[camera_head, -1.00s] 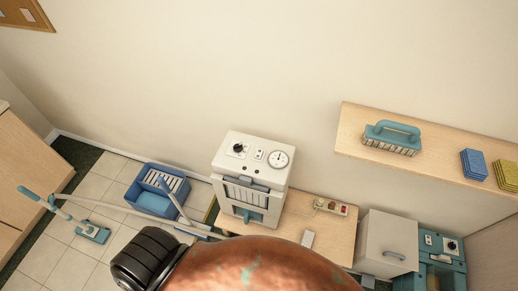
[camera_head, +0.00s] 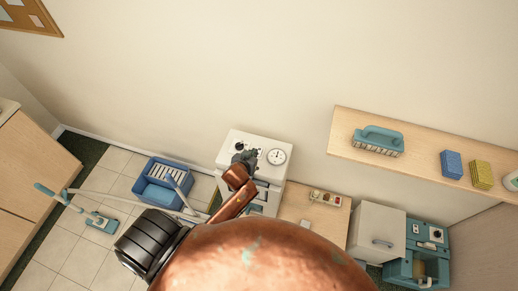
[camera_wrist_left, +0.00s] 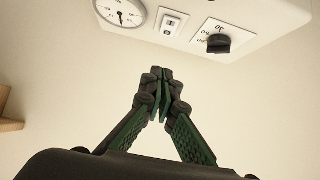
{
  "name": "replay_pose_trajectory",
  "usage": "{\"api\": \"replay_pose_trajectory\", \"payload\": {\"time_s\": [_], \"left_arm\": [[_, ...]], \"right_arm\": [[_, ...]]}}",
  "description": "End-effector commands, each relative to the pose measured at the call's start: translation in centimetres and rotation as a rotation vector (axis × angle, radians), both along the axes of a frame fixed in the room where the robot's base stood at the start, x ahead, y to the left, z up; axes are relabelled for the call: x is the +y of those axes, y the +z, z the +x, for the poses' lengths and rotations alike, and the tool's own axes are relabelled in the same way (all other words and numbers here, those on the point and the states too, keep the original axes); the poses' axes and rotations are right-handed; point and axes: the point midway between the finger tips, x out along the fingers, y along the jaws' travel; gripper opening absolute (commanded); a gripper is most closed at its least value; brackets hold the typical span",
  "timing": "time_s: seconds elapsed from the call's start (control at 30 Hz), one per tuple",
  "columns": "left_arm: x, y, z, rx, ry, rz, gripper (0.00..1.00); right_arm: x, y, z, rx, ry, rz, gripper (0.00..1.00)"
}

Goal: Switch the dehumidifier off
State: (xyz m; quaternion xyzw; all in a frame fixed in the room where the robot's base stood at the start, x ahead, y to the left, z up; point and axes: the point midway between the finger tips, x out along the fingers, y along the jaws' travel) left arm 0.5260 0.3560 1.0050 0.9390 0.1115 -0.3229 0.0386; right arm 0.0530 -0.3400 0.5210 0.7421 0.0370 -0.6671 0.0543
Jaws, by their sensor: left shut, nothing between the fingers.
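The white dehumidifier (camera_head: 264,144) stands against the wall, with a round gauge (camera_head: 276,156) and a black knob (camera_head: 240,146) on its panel. In the left wrist view the panel is upside down: gauge (camera_wrist_left: 120,11), a small white rocker switch (camera_wrist_left: 170,23), and a knob (camera_wrist_left: 217,43) with numbers. My left gripper (camera_head: 247,157) is over the panel in the head view, partly covering it between knob and gauge. In the wrist view its fingertips (camera_wrist_left: 161,76) are together, empty, and appear just short of the switch. Contact cannot be told. My right gripper is not in view.
A wooden table (camera_head: 300,205) carries a power strip (camera_head: 325,197). A shelf (camera_head: 345,125) on the right holds a teal brush and sponges. A blue tub (camera_head: 155,195) stands on the tiles. A white cabinet (camera_head: 375,228) and a teal machine (camera_head: 420,262) are lower right.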

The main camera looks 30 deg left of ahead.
Motion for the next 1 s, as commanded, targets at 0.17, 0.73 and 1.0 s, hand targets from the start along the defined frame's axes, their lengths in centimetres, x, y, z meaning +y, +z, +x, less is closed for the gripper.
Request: {"api": "replay_pose_trajectory", "payload": {"time_s": [0.17, 0.73, 1.0], "left_arm": [[0.0, -0.1, 0.0, 0.0, 0.0, 0.0, 0.0], [1.2, -3.9, 4.8, 0.002, 0.0, 0.002, 0.0], [1.9, -7.2, 7.8, 0.005, 0.0, 0.0, 0.0]], "right_arm": [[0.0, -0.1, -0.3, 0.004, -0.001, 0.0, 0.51], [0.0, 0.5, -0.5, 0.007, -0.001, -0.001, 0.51], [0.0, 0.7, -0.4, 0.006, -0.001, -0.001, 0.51]]}}
